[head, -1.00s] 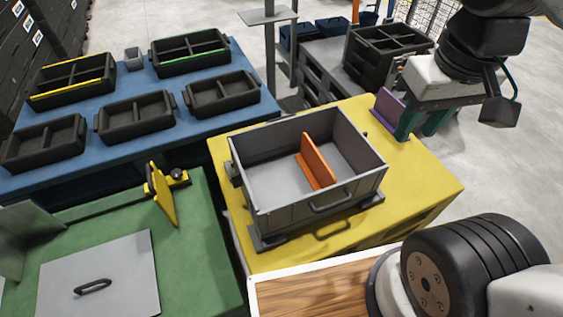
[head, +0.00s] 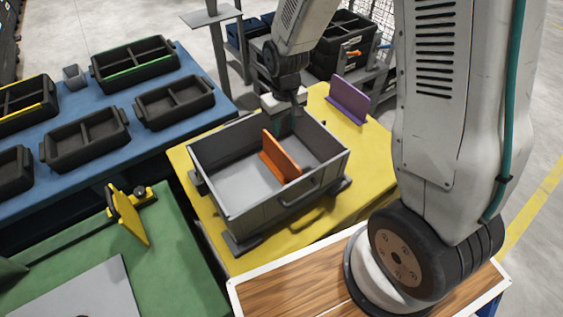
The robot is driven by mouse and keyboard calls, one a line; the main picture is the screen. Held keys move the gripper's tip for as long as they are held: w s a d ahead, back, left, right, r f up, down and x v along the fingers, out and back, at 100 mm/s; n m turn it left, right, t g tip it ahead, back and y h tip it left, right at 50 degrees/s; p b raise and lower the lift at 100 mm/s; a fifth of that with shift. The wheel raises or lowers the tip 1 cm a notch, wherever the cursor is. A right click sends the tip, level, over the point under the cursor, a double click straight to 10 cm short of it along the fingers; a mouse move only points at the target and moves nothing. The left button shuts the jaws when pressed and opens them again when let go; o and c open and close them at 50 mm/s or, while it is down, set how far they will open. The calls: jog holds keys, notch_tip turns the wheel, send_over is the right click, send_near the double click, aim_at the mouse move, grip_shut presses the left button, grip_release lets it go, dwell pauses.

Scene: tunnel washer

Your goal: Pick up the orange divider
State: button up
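The orange divider (head: 281,157) stands upright inside the grey crate (head: 262,212), right of the middle of its floor. It is a flat plate on a low foot. The crate sits on the yellow table (head: 372,198). My gripper (head: 284,124) is over the far side of the crate, behind the divider in the picture and seemingly apart from it. Its fingers are small and partly hidden, so I cannot tell their opening. I see nothing held in it.
A purple divider (head: 347,100) stands at the yellow table's back right. Black trays stand on the blue table (head: 145,145) at left. A yellow plate (head: 130,216) stands upright on the green table (head: 175,240).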

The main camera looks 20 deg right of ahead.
aim_at(281, 148)
jog(key=f, duration=0.4)
jog(key=w+f, duration=0.1)
jog(key=f, duration=0.9)
jog(key=shift+w+a, duration=0.15)
jog(key=shift+a, duration=0.05)
grip_shut()
